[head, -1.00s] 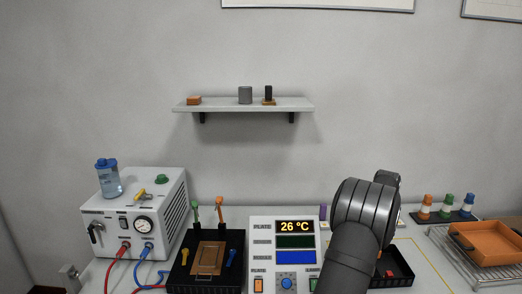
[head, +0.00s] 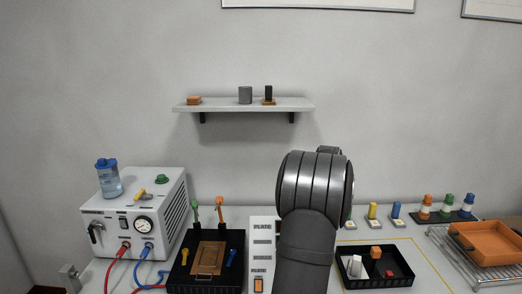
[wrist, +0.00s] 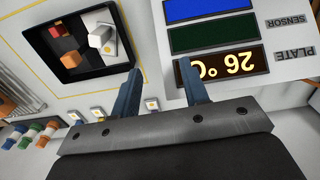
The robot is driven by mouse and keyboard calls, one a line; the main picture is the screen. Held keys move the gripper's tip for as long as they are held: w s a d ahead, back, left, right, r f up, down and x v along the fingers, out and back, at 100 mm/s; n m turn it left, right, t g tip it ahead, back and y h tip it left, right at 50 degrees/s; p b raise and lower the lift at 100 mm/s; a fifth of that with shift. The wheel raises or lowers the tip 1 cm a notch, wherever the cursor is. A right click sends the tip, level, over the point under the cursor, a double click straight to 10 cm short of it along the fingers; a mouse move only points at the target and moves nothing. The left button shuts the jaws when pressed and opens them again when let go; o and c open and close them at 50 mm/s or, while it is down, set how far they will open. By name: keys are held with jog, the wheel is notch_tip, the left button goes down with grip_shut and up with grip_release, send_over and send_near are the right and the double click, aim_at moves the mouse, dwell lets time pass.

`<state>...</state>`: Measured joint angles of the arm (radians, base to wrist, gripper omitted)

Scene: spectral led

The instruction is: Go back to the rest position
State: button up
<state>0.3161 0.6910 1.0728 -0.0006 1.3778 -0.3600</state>
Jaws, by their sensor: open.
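My gripper (wrist: 160,82) shows in the wrist view with its two blue fingers apart and nothing between them. It hangs over the bench between the black tray and the control panel (wrist: 215,62), whose display reads 26 °C upside down. In the head view my arm stands in front of the panel (head: 261,255) and hides most of it, display included. The gripper's fingers are hidden behind the arm there.
The black tray (head: 378,283) holds a white piece, an orange block and a red block. A white pump unit (head: 135,215) and a black plate station (head: 185,284) stand left. An orange tray (head: 490,243) sits on a wire rack at right. A shelf (head: 220,105) hangs on the wall.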

jog(key=s+a+r, duration=0.3)
jog(key=a+r, duration=0.1)
jog(key=a, duration=0.6)
jog(key=s+a+r, duration=0.3)
jog(key=a, duration=0.7)
jog(key=w+a+f+n, duration=0.1)
jog(key=a+f+n, duration=0.7)
jog(key=a+f, duration=0.1)
jog(key=shift+w+a+f+n, duration=0.2)
jog(key=shift+w+f+n, duration=0.2)
jog(key=shift+f, duration=0.25)
jog(key=s+d+r+m, duration=0.2)
jog(key=d+r+m, duration=0.7)
jog(key=d+r, duration=0.1)
jog(key=shift+w+d+f, duration=0.25)
jog(key=shift+w+d, duration=0.2)
jog(key=shift+d, duration=0.4)
jog(key=shift+w+d+f, duration=0.25)
jog(key=shift+w+d, duration=0.15)
jog(key=shift+d, duration=0.45)
jog(key=shift+w+d+f, duration=0.25)
jog(key=shift+w+d, duration=0.2)
jog(key=shift+d, duration=0.4)
jog(key=shift+a, duration=0.1)
